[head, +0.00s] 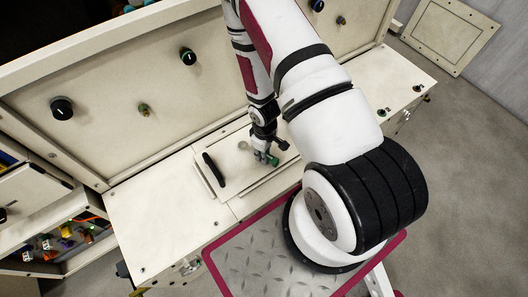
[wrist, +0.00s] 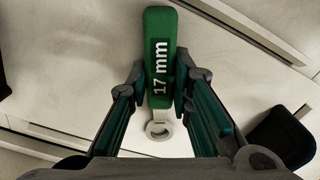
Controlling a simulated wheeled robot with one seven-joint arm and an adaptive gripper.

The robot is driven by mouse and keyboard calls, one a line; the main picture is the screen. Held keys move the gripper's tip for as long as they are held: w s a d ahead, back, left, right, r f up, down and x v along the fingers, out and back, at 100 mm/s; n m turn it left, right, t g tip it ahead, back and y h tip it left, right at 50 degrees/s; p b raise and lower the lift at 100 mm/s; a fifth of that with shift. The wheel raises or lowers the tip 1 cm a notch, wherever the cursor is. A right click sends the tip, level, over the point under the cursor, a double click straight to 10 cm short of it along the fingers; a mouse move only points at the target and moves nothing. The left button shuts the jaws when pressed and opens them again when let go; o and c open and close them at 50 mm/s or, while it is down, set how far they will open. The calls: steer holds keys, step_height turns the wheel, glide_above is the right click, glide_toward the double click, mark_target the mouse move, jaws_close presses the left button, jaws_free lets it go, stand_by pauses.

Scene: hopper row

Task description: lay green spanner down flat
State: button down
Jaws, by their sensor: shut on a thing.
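The green spanner (wrist: 160,50) has a green handle marked "17 mm" and a pale ring end. In the wrist view it lies lengthwise between the fingers, with its ring end toward my palm. My gripper (wrist: 160,90) is shut on the handle near the ring end. In the head view my gripper (head: 267,158) is low over the pale counter's raised panel, and a small bit of the green spanner (head: 273,160) shows beside it. The arm hides some of it there. I cannot tell whether the spanner touches the surface.
A black handle (head: 213,169) stands on the panel (head: 240,184) left of my gripper. A cream wall with dark knobs (head: 188,57) rises behind the counter (head: 160,222). An open drawer of coloured parts (head: 72,236) is at lower left. The counter's left part is bare.

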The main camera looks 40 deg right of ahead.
steer(key=shift+f, duration=0.15)
steer(key=c, duration=1.4)
jaws_free()
steer(key=shift+o, duration=0.2)
step_height(320, 180, up, 12)
